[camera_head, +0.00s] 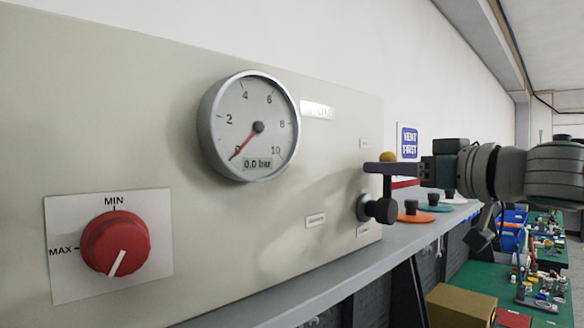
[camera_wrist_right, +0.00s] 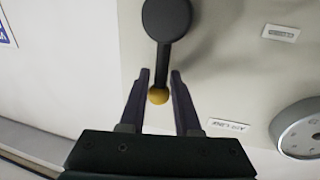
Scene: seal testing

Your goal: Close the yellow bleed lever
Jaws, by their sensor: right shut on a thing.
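The bleed lever is on the right end of the beige panel, with a yellow tip (camera_head: 388,157) and a dark hub (camera_head: 380,209). Its dark stem runs upright from the hub to the tip. In the wrist view the yellow tip (camera_wrist_right: 158,97) sits between my fingers, and the dark hub (camera_wrist_right: 167,18) is beyond them. My right gripper (camera_head: 384,168) reaches in from the right and is shut on the lever at its yellow tip; it also shows in the wrist view (camera_wrist_right: 160,84). Its finger hides part of the stem's top. My left gripper is not in view.
The pressure gauge (camera_head: 250,126) reads 0.0 bar. A red MIN/MAX knob (camera_head: 115,243) is at the panel's left. A grey ledge (camera_head: 330,284) runs below the panel, with an orange disc (camera_head: 414,217) and a teal disc beyond it. A vent first sign (camera_head: 408,142) hangs behind.

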